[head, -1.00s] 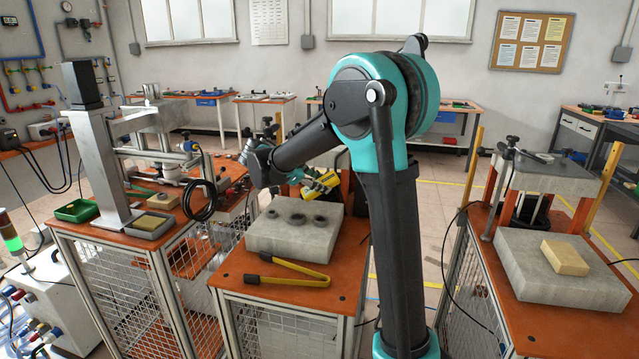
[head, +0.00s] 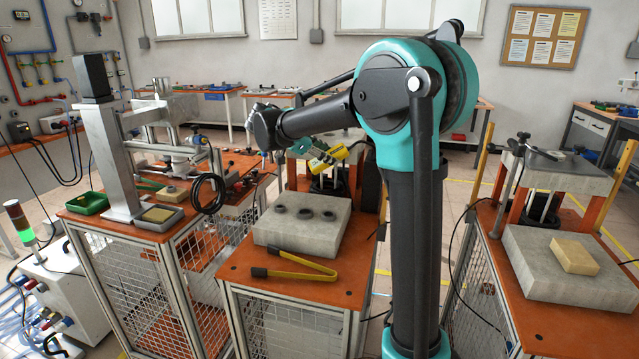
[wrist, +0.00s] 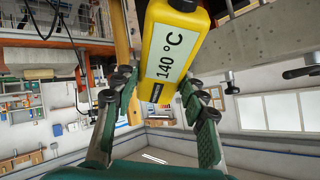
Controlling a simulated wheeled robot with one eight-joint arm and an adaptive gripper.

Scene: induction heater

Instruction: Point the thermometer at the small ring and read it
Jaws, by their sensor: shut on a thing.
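My gripper (wrist: 158,115) is shut on the yellow thermometer (wrist: 187,28), with a green-padded finger on each side of it. The thermometer's pale display reads 140 °C in the wrist view. In the head view the thermometer (head: 341,153) is above and behind the grey block (head: 300,240), apart from it. Three dark rings sit in a row on the block: a left ring (head: 279,208), a middle ring (head: 304,213) and a right ring (head: 328,215). Their sizes look close, so I cannot tell which is the small one. The wrist view does not show the rings clearly.
Yellow-handled tongs (head: 300,268) lie on the orange bench top (head: 245,291) in front of the block. A metal press-like stand (head: 112,150) and a green tray (head: 87,203) are at the left. A tan block (head: 574,256) rests on a grey slab (head: 545,280) at the right.

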